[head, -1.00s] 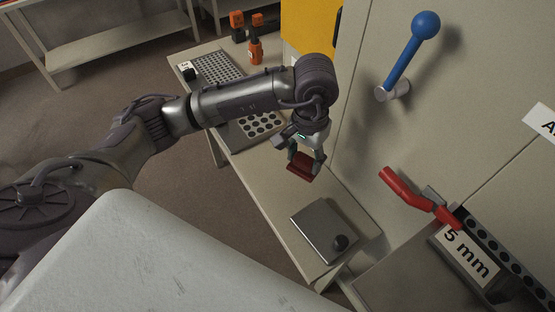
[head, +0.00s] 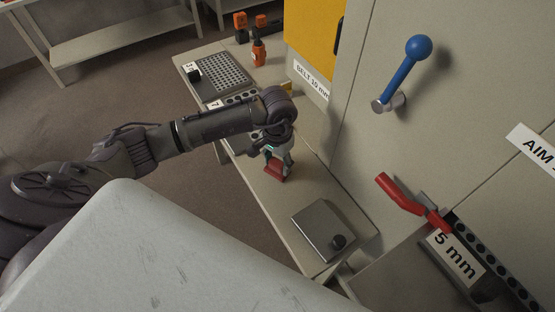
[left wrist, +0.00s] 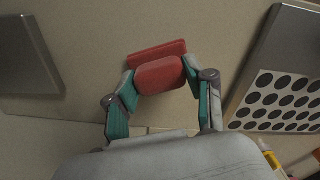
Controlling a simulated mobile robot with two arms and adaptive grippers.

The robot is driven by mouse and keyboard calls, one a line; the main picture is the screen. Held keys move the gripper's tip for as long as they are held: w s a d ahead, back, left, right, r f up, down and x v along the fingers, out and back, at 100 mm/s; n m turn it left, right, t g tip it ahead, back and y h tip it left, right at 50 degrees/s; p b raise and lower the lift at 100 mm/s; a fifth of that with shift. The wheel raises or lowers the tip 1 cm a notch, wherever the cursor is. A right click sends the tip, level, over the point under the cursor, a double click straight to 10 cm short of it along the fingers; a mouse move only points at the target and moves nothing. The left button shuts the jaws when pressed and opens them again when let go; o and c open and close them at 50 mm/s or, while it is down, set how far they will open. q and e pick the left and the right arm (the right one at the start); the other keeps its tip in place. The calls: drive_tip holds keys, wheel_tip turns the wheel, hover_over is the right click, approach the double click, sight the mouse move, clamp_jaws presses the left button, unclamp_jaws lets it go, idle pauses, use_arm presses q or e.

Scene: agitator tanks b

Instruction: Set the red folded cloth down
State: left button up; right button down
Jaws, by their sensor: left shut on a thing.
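The red folded cloth (head: 275,172) is between the fingers of my left gripper (head: 277,160), over the middle of the narrow bench (head: 262,197). In the left wrist view the cloth (left wrist: 160,73) shows as a red pad with a second red layer behind it. The fingertips of my left gripper (left wrist: 163,85) are shut on its two sides. I cannot tell whether the cloth touches the bench top. My right gripper is not in view.
A grey flat box with a black knob (head: 325,230) lies at the bench's near end. Perforated plates (head: 222,78) and orange bottles (head: 258,50) stand at the far end. A cabinet with a blue lever (head: 403,75) and a red handle (head: 400,194) borders the right.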

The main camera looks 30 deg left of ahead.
sight(277, 162)
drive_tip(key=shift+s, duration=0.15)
use_arm(q)
drive_tip(key=shift+f, duration=0.1)
drive_tip(key=o, duration=1)
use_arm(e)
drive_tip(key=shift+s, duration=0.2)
use_arm(q)
drive_tip(key=shift+r, duration=0.2)
drive_tip(key=shift+r, duration=0.35)
wheel_tip(277, 162, up, 11)
drive_tip(key=b, duration=0.3)
drive_tip(key=shift+r, duration=0.1)
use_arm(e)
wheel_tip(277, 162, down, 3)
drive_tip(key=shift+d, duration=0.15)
